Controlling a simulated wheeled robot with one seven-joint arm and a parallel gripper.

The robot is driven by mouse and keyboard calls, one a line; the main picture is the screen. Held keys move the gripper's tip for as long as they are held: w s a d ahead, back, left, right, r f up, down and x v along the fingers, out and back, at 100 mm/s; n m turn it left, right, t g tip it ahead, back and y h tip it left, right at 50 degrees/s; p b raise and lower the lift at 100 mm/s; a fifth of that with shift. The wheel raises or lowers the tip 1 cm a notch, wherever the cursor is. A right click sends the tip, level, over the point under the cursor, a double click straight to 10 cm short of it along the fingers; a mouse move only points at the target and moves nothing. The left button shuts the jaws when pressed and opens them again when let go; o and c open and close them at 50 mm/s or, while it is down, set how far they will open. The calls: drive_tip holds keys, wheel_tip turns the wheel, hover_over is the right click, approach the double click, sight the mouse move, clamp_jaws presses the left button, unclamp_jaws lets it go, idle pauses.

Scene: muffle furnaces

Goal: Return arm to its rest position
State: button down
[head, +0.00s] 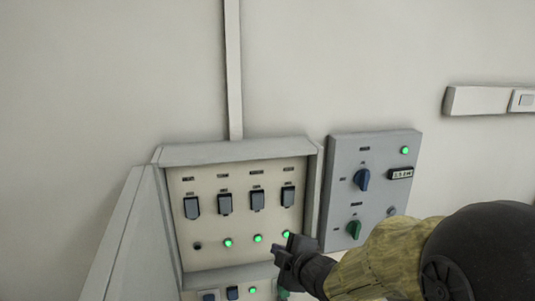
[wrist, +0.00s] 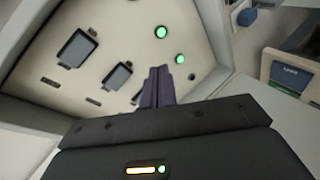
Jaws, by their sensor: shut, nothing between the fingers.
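My gripper (head: 288,252) is in front of the lower right part of an open electrical panel (head: 236,152) in the head view. Its dark fingers are together and empty, close to the rightmost green light (head: 286,235). In the wrist view the closed fingers (wrist: 158,85) point at the panel face, between a dark switch and the green lights (wrist: 162,32). I cannot tell whether the fingertips touch the panel. My arm comes in from the lower right and hides part of the wall there.
The open panel door (head: 145,235) stands at the left. A trunking strip (head: 480,100) runs along the right wall. The upper wall is bare beside a vertical conduit (head: 233,70).

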drive_tip(key=s+d+f+m+g+h, duration=0.4)
drive_tip(key=s+d+f+m+h, duration=0.25)
drive_tip(key=d+f+m, duration=0.35)
drive_tip(key=s+d+f+m+g, duration=0.2)
drive_tip(key=s+m+g, duration=0.3)
drive_tip(key=s+m, duration=0.3)
drive_tip(key=shift+s+d, duration=0.6)
drive_tip(key=shift+s, duration=0.5)
drive_tip(key=shift+w+f, duration=0.1)
